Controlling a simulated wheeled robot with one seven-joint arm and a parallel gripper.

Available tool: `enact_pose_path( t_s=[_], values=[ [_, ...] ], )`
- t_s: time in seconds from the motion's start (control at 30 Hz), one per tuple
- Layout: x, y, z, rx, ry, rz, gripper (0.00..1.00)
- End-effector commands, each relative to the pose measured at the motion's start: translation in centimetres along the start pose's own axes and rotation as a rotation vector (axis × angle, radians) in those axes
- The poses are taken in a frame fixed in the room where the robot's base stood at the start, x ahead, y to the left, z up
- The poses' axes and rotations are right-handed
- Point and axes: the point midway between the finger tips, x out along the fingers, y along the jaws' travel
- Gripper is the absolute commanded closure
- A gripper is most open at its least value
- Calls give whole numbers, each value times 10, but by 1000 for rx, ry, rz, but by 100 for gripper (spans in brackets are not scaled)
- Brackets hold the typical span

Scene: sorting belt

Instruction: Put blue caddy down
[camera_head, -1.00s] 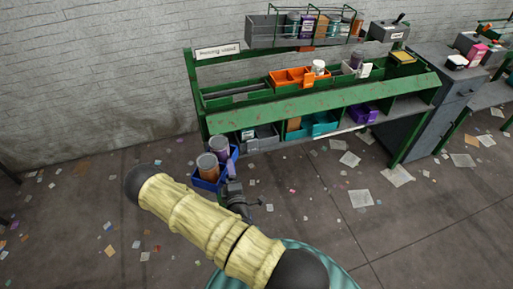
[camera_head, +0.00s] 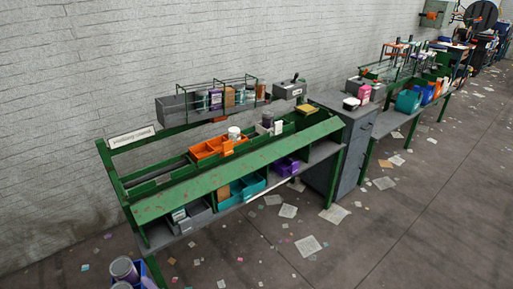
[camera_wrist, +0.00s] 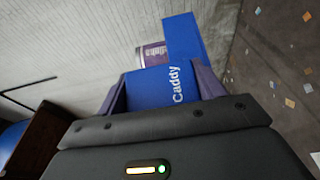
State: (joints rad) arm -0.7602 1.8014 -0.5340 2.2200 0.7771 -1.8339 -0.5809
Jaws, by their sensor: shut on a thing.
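The blue caddy (camera_wrist: 183,38) fills the middle of the wrist view, with the word "Caddy" on its face. My gripper (camera_wrist: 162,88) is shut on it, with one finger at each side of the labelled part. A purple-labelled can (camera_wrist: 151,54) shows beside the caddy's upright panel. In the head view the caddy (camera_head: 157,268) is at the bottom left corner, cut off by the frame, below the left end of the green bench. A purple can (camera_head: 124,268) stands in it. My gripper is out of the head view, and the caddy's underside is hidden.
The green sorting bench (camera_head: 235,165) has an orange caddy (camera_head: 217,147) on its upper level. A teal caddy (camera_head: 242,189) and a purple caddy (camera_head: 287,166) are on its lower shelf. A grey cabinet (camera_head: 345,150) adjoins it. Papers litter the open floor (camera_head: 370,240).

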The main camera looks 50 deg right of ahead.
Motion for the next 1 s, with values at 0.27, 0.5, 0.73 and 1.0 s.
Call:
enact_pose_path(
  t_s=[0.27, 0.5, 0.73, 1.0],
  values=[
    [0, 38, 0, 1, 1, 3, 58],
    [0, 66, 0, 0, 1, 2, 58],
    [0, 67, 0, 0, 1, 2, 58],
    [0, 66, -1, 1, 1, 2, 58]
  ],
)
